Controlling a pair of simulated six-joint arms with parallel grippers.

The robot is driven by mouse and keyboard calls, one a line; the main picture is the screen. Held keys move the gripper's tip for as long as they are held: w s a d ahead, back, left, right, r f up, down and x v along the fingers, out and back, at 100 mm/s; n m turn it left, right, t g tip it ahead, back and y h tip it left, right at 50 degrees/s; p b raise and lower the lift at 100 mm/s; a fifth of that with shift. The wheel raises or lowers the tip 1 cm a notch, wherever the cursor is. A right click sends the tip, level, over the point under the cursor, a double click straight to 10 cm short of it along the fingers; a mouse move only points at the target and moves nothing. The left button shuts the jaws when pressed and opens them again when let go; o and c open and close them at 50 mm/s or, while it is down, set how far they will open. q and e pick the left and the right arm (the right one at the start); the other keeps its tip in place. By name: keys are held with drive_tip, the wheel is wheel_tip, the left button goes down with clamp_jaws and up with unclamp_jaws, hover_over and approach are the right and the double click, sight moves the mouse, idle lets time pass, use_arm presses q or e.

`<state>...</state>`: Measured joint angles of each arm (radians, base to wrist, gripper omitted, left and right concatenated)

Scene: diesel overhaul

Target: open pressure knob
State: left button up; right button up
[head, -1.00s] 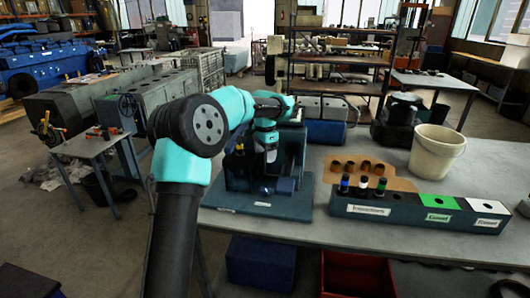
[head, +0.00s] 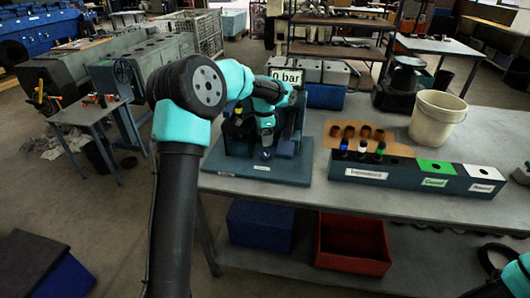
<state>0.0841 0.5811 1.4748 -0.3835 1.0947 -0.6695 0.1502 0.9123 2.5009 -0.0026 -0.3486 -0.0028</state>
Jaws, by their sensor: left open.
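The dark blue test stand (head: 297,130) stands on its flat base plate on the grey workbench. A display (head: 287,75) above it reads "0 bar". My left arm reaches in front of the stand, and its gripper (head: 265,150) points down close to the front of the stand. The left gripper is open, small and dark against the stand; I cannot tell whether it touches anything. The pressure knob cannot be made out and may be hidden behind my arm. Part of my right arm shows at the lower right corner, its gripper out of frame.
A labelled rack (head: 410,178) with several injectors, a brown mat (head: 398,149) with several dark cylinders and a cream bucket (head: 437,119) stand to the right. A red bin (head: 353,262) and a blue bin (head: 262,232) sit under the bench. The front bench strip is clear.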

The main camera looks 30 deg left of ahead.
sight(265, 153)
use_arm(q)
drive_tip(key=shift+w+a+f+m, duration=0.25)
drive_tip(key=shift+w+f+m, duration=0.3)
drive_tip(key=shift+f+m, duration=0.3)
drive_tip(key=shift+f, duration=0.1)
drive_tip(key=shift+f, duration=3.65)
drive_tip(key=shift+c, duration=0.3)
drive_tip(key=c, duration=0.8)
drive_tip(key=shift+n, duration=2.35)
drive_tip(key=shift+c, duration=0.2)
drive_tip(key=o, duration=0.9)
